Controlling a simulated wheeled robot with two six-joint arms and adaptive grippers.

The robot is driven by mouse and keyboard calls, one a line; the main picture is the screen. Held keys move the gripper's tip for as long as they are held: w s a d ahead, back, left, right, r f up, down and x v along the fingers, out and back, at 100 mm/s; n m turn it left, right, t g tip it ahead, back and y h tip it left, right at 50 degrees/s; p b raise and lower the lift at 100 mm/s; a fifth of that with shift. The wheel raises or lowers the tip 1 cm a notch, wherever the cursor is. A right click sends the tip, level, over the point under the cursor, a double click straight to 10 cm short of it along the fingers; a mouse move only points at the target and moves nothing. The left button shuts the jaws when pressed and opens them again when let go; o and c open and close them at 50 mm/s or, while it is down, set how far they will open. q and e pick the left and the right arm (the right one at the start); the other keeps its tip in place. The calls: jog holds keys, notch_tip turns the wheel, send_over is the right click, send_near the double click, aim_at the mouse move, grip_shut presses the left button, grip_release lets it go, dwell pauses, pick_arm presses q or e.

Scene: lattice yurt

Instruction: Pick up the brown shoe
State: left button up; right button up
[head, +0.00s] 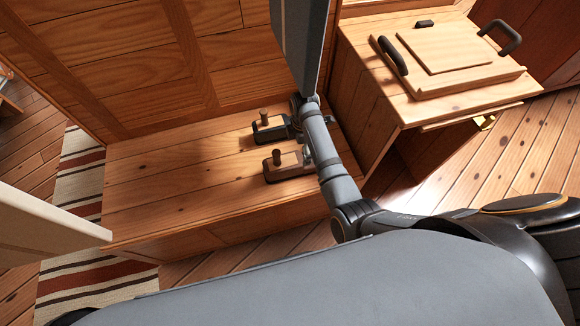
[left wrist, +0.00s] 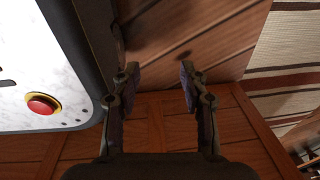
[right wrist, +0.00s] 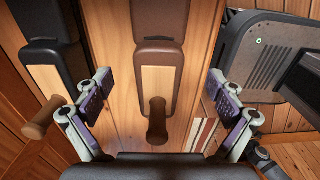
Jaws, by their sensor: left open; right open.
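The brown shoe (head: 286,167) lies on the wooden bench, with a tan panel and a round wooden peg. A similar dark shoe (head: 268,132) lies beside it, farther back. My right gripper (head: 302,143) is over the bench at the right ends of the shoes, partly hidden by its own arm. In the right wrist view, the brown shoe (right wrist: 157,55) lies between the spread fingers of this gripper (right wrist: 158,92), with gaps on both sides. The dark shoe (right wrist: 45,65) is to the left there. My left gripper (left wrist: 159,78) is open and empty; the head view does not show it.
The wooden bench (head: 150,190) is bare left of the shoes. A wooden cabinet (head: 360,95) stands at the right, bearing a wooden tray (head: 490,80) with dark handles. A striped rug (head: 75,185) lies on the plank floor at the left. A wooden wall (head: 110,60) rises behind the bench.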

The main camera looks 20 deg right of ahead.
aim_at(300, 157)
jog(key=shift+f+b, duration=0.4)
jog(key=shift+f, duration=1.1)
notch_tip(300, 157, down, 3)
jog(key=shift+w+f+b, duration=0.1)
jog(key=shift+b, duration=0.5)
jog(key=shift+f, duration=0.75)
jog(key=shift+c, duration=0.7)
jog(key=c, duration=1.4)
pick_arm(q)
jog(key=shift+w+d+f, duration=0.1)
jog(key=shift+w+f, duration=0.75)
pick_arm(e)
jog(key=shift+r, duration=0.1)
jog(key=shift+c, duration=0.5)
